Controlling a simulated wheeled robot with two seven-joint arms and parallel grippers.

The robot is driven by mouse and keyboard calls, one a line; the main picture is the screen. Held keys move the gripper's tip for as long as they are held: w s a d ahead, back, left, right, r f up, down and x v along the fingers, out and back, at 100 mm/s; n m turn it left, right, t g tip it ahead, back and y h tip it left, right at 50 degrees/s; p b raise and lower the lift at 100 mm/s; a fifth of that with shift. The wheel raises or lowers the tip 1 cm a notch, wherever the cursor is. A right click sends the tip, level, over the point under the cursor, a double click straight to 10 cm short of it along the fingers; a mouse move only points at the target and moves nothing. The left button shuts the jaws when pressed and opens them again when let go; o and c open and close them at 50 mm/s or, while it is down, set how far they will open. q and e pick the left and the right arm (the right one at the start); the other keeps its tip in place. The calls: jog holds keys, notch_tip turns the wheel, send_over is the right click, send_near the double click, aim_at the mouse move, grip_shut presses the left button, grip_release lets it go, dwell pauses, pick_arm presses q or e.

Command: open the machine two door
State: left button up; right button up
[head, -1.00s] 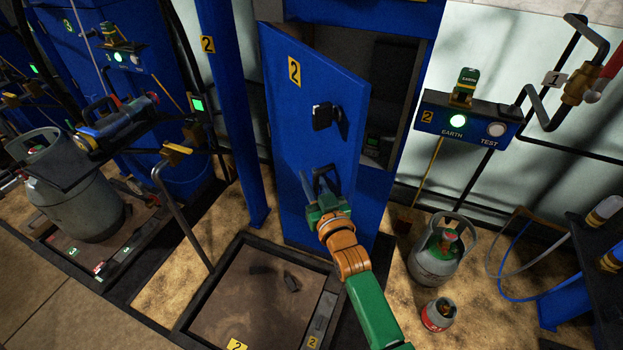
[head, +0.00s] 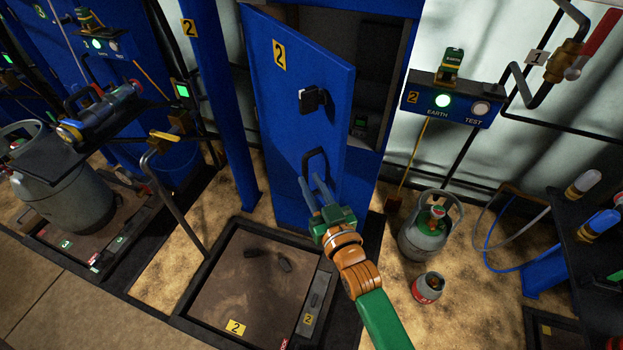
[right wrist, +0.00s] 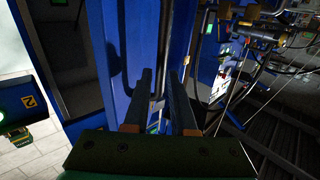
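The blue machine two door (head: 290,120) stands partly open in the head view, with a yellow "2" label and a black latch (head: 312,98). Its dark loop handle (head: 315,163) is low on the front face. My right gripper (head: 312,186) is just below and in front of that handle, its two fingers apart and pointing up at the door. In the right wrist view the open fingers (right wrist: 161,88) lie before the blue door panel (right wrist: 142,35), with a thin bar showing between them. I cannot tell whether they touch the handle. My left gripper is not in view.
The dark cabinet interior (head: 372,80) shows right of the door. A framed floor scale (head: 235,290) lies in front. A blue post (head: 218,100) stands left. A grey cylinder (head: 428,235) and a small one (head: 427,288) stand right, below the earth test box (head: 450,103).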

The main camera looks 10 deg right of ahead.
jog(key=s+d+f+m+p, duration=0.1)
jog(key=f, duration=0.1)
jog(key=s+d+f+m+g+p, duration=0.1)
jog(key=f, duration=0.1)
jog(key=s+d+f+g+h+p, duration=0.1)
jog(key=shift+f+m, duration=0.4)
grip_shut()
jog(key=s+d+r+m+t+h+p, duration=0.1)
jog(key=s+d+r+m+p, duration=0.3)
jog(key=r+m, duration=0.45)
jog(key=s+d+r+m+t+h+p, duration=0.1)
jog(key=d+r+m+p, duration=0.5)
jog(key=r+m, duration=0.25)
jog(key=w+a, duration=0.1)
jog(key=w, duration=0.9)
jog(key=s+a+p, duration=0.1)
jog(key=a, duration=0.1)
jog(key=s+a+p, duration=0.1)
jog(key=shift+s+a, duration=0.1)
jog(key=shift+a, duration=0.3)
